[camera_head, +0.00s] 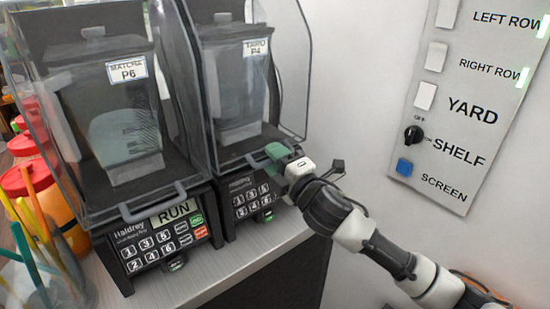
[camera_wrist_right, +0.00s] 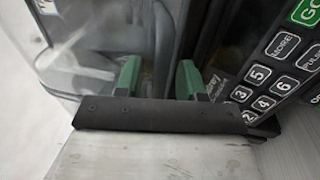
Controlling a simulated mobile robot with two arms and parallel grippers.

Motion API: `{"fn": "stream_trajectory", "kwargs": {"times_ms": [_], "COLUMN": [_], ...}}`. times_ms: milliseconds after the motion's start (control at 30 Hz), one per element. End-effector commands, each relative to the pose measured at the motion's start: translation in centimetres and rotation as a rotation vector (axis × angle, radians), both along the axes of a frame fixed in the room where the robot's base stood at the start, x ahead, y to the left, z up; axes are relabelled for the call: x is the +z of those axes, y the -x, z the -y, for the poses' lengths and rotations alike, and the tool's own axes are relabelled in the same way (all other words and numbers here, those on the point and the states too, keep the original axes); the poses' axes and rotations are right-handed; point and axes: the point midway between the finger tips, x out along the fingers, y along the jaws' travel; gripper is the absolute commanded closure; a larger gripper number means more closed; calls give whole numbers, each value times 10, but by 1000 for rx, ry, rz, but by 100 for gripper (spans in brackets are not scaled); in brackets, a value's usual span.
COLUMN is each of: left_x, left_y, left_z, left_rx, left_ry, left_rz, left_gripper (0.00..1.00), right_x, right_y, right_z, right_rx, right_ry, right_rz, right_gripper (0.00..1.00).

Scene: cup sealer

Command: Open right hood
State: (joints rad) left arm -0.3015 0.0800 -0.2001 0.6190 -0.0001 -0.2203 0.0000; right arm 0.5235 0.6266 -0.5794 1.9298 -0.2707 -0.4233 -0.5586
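The right hood (camera_head: 291,75) is a clear cover, standing down over the right blender, whose jar (camera_head: 235,95) is labelled TARO P4. A grey handle (camera_head: 256,160) runs along the hood's lower front edge. My right gripper (camera_head: 274,158) is at the right end of this handle, above the keypad, and partly hides it. In the right wrist view its two green fingers (camera_wrist_right: 159,80) are apart, with clear hood material (camera_wrist_right: 90,50) close behind them. I cannot tell whether the handle lies between the fingers or touches them. My left gripper is not in view.
A left blender with its own hood (camera_head: 125,208) stands close beside, its label reading MATCHA P6. Red-lidded bottles (camera_head: 45,195) and straws (camera_head: 30,240) crowd the left. A wall switch panel (camera_head: 465,100) is at the right. The counter edge (camera_head: 285,243) lies below my right arm.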

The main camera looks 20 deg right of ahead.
Motion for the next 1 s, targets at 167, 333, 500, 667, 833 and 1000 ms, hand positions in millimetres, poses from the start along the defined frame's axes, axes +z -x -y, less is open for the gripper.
{"fn": "stream_trajectory", "kwargs": {"times_ms": [167,333,500,667,833,1000], "left_x": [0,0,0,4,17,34], "left_y": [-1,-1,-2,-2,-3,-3], "left_z": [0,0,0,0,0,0], "left_rx": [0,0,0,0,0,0], "left_ry": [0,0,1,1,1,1], "left_rz": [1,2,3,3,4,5], "left_gripper": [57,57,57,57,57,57], "right_x": [0,0,0,4,18,37], "right_y": [0,0,0,3,13,27], "right_z": [0,0,0,1,5,11], "right_rx": [0,0,0,0,-1,-1], "right_ry": [0,0,0,0,0,-1], "right_rz": [0,0,-1,0,0,2], "right_gripper": [81,100,100,100,100,100]}}
